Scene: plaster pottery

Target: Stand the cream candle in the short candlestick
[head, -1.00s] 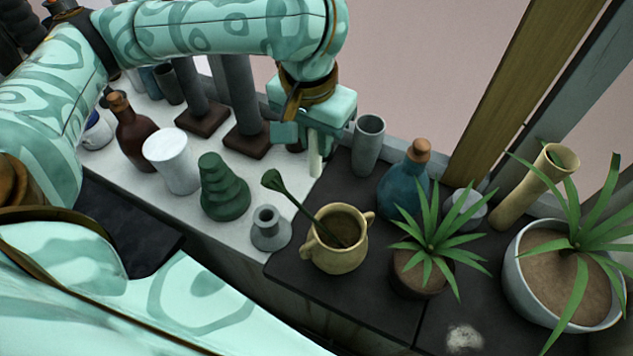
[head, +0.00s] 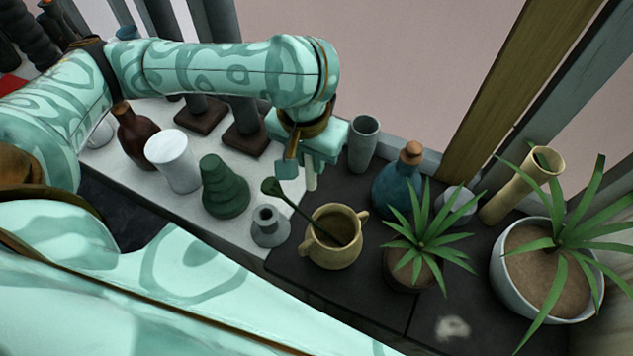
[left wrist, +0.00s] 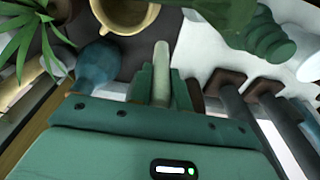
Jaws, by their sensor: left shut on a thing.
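The cream candle (head: 311,177) is upright in my left gripper (head: 299,169), which is shut on it. In the left wrist view the candle (left wrist: 161,72) stands out between the fingers of the gripper (left wrist: 154,85). The short candlestick (head: 269,229) is a small grey piece with a wide foot and a round socket, near the front edge of the pale surface. The candle is behind it and a little to its right, apart from it. I cannot make out the candlestick in the left wrist view. My right gripper is not in view.
A yellow two-handled pot (head: 335,252) with a dark green spoon-like stem (head: 290,201) leaning out stands right of the candlestick. A green stepped piece (head: 222,188) is to its left. A grey cup (head: 363,145) and blue bottle (head: 398,185) stand right of the gripper.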

